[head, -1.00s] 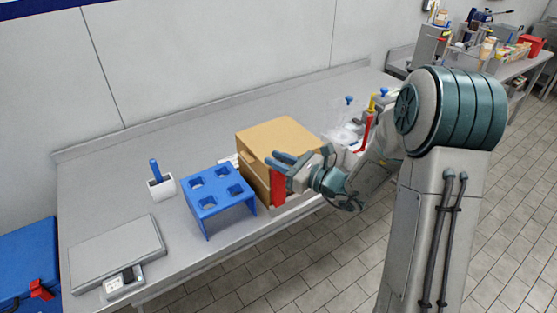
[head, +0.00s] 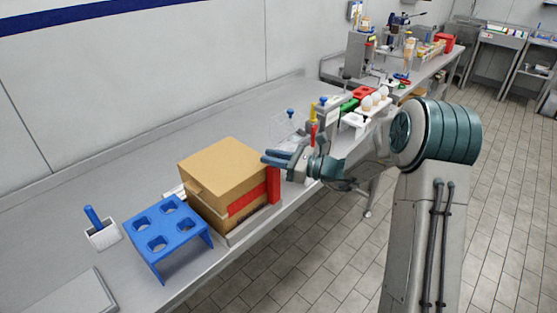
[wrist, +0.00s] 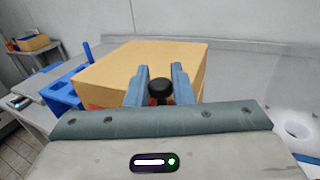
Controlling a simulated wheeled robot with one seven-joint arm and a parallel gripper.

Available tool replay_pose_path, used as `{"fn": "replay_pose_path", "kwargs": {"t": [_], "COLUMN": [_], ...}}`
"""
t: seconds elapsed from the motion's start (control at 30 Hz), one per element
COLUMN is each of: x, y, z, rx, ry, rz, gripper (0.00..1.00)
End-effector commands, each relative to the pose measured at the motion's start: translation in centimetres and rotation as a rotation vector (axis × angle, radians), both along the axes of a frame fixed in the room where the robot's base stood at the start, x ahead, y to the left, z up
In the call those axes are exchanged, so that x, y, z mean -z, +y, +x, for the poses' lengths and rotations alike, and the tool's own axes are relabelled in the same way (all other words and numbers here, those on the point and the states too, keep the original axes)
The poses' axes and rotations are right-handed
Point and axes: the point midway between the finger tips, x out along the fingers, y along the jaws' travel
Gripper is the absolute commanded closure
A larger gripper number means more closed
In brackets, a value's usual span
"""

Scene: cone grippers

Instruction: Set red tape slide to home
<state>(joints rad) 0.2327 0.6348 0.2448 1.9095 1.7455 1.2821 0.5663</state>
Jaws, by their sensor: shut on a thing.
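The red tape slide (head: 273,185) stands upright at the right end of the front face of a cardboard box (head: 222,172). A red band (head: 246,201) runs along that front face, left of the slide. My gripper (head: 272,157) is at the top of the slide, by the box's right front corner. In the wrist view its two blue fingers (wrist: 160,80) are closed on a black knob (wrist: 160,93), with the box (wrist: 145,65) just beyond. The fingers hide the knob in the head view.
The box sits on a low grey base (head: 253,227) at the table's front edge. Bottles and an egg tray (head: 355,120) are to the right. The back of the table is clear.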

Motion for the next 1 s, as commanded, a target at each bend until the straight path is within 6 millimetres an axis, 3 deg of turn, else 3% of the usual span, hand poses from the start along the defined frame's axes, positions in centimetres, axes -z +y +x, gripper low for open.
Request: {"fn": "replay_pose_path", "kwargs": {"t": [0.3, 0.33, 0.4, 0.77, 1.0], "x": [-0.1, -0.1, -0.1, 0.0, 0.2], "y": [-0.4, -0.4, -0.4, -0.8, -5.0], "z": [0.4, 0.4, 0.4, 0.1, -1.3], "rx": [0.010, 0.011, 0.010, 0.006, 0.013], "ry": [-0.004, -0.004, -0.004, -0.003, -0.004], "rz": [-0.001, -0.001, -0.001, -0.001, -0.003], "gripper": [1.00, 0.73, 0.59, 0.59, 0.59]}}
